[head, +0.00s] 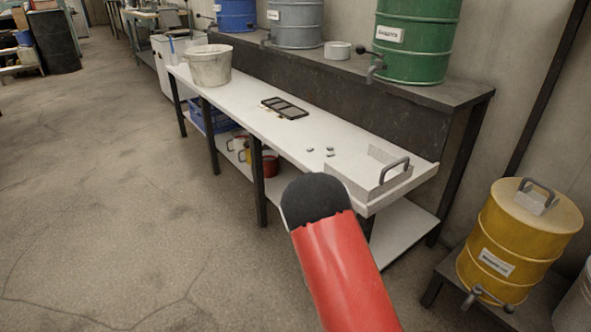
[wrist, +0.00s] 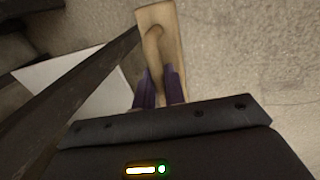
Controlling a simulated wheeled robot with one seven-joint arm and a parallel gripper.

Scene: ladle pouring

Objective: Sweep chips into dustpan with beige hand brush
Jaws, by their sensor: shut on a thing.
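My gripper (wrist: 160,88) shows in the wrist view with its two purple fingers shut on the handle of the beige hand brush (wrist: 172,22). The brush extends beyond the fingertips, its beige back facing the camera; its bristles are hidden. The gripper and brush do not show in the head view, where my red arm is in the foreground. A few small grey chips (head: 330,150) lie on the white bench top (head: 240,110). The white dustpan (head: 358,178) with a dark grey handle sits at the bench's near right end, just right of the chips.
A dark divided tray (head: 285,107) and a whitish bucket (head: 210,66) stand farther along the bench. Dark bench legs (wrist: 85,85) cross the left of the wrist view. A yellow drum (head: 518,240) stands at right. The floor (head: 120,200) at left is clear.

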